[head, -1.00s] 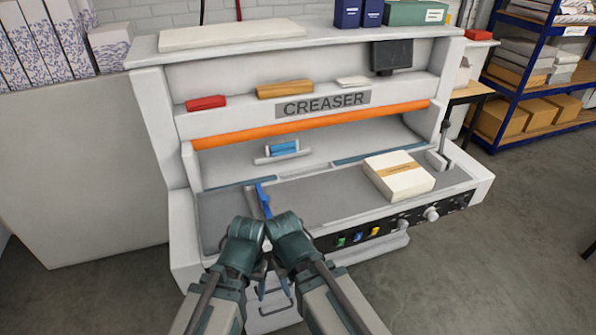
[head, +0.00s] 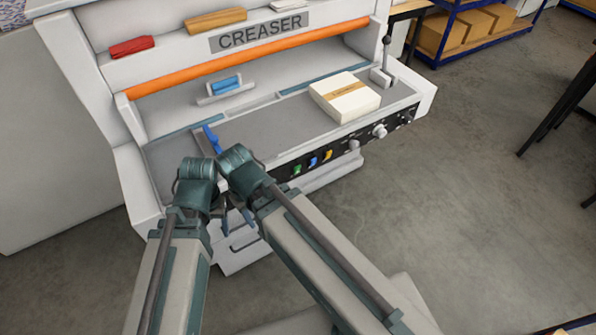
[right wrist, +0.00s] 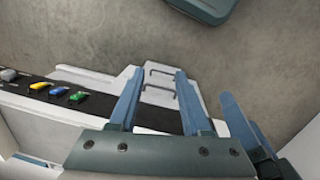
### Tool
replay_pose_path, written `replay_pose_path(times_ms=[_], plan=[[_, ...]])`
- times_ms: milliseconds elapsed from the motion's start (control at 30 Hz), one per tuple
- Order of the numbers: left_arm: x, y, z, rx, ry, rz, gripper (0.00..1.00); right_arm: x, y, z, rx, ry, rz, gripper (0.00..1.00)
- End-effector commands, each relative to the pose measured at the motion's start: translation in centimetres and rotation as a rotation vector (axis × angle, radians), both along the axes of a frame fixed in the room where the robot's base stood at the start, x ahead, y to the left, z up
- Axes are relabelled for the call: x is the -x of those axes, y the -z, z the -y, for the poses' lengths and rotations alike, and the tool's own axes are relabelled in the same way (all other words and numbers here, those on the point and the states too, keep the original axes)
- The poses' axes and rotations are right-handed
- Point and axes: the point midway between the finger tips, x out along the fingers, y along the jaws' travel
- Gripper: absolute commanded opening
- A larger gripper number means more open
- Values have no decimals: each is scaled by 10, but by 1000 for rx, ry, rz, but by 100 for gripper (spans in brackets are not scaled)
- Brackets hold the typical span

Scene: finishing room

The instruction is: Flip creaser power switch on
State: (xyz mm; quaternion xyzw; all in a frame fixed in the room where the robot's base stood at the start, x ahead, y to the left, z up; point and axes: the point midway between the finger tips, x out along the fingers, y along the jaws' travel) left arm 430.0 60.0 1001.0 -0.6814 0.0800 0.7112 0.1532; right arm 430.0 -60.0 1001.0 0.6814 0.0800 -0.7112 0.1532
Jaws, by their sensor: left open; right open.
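The creaser (head: 260,31) is a pale grey machine with an orange bar. Its black front panel carries a green switch (head: 296,169), a blue switch (head: 312,161), a yellow switch (head: 327,155) and round knobs (head: 379,131). No power label is readable. In the right wrist view, the green switch (right wrist: 78,97) is left of my right gripper (right wrist: 157,100), whose two blue fingers are open and empty in front of the panel. My left gripper (head: 226,212) is close beside it, below the panel's left end, open; wrists partly hide both grippers in the head view.
A white paper stack (head: 344,100) lies on the creaser bed. A blue-topped piece (head: 212,138) stands at the bed's left. Drawer handles (right wrist: 160,75) are below the panel. Shelving with boxes (head: 466,27) is at the back right.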

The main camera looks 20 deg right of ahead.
Motion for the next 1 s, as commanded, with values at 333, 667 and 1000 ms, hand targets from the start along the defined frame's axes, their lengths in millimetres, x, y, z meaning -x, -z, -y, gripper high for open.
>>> replay_pose_path(times_ms=[333,667,1000], plan=[[0,31,0,0,0,0,68,-42,32,37,-99,371,93,0],[0,77,0,0,-1,0,68,-111,70,134,-316,1113,260,0],[0,102,0,0,-1,0,68,-140,83,213,-483,1595,355,0]])
